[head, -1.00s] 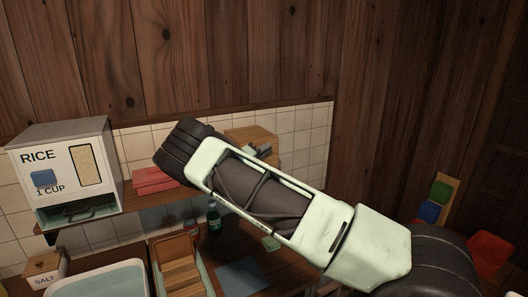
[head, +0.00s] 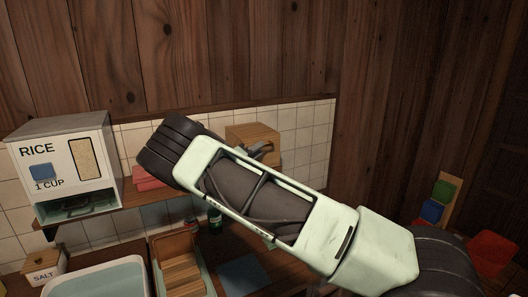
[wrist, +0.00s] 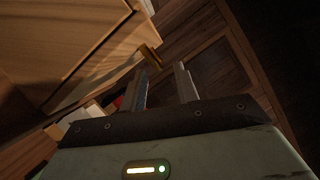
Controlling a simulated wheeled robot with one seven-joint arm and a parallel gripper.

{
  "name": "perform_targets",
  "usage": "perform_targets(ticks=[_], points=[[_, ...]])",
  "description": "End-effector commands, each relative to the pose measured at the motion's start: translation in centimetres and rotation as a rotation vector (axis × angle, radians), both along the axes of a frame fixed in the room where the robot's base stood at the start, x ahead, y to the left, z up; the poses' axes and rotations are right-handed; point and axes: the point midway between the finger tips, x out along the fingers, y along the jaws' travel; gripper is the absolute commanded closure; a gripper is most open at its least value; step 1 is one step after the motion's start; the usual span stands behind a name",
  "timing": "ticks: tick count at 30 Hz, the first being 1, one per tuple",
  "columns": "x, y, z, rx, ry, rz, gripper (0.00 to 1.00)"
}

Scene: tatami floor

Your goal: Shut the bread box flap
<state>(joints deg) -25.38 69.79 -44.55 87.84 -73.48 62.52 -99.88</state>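A light wooden box, which looks like the bread box (head: 252,131), stands on the shelf behind my arm in the head view; my arm hides its lower part. In the wrist view its pale wooden panels (wrist: 65,35) fill the upper left, close to the camera. A brass-coloured piece (wrist: 150,58) shows at the end of a wooden edge, just beyond the fingertips. I cannot tell how far the flap is open. My gripper (wrist: 160,78) has its two grey fingers apart with nothing between them. In the head view its fingers (head: 261,149) show partly, in front of the box.
A rice dispenser (head: 62,162) and a red cloth (head: 150,178) are on the shelf to the left. Below are a salt box (head: 43,265), a pale basin (head: 98,275), a slatted wooden tray (head: 181,270) and a green bottle (head: 215,222). Coloured blocks (head: 437,205) stand at right.

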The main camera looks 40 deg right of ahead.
Motion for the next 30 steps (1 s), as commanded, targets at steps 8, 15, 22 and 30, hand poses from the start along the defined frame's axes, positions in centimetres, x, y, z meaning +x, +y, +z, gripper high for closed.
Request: perform_targets(ticks=[8,15,22,30], points=[[-0.8,6.8,-1.6,0.001,-0.002,0.004,0.69],[-1.3,10.8,-2.0,-0.001,-0.002,0.0,0.69],[-1.5,12.2,-2.1,-0.001,-0.001,-0.002,0.69],[-1.5,12.3,-2.0,-0.001,-0.001,-0.002,0.69]])
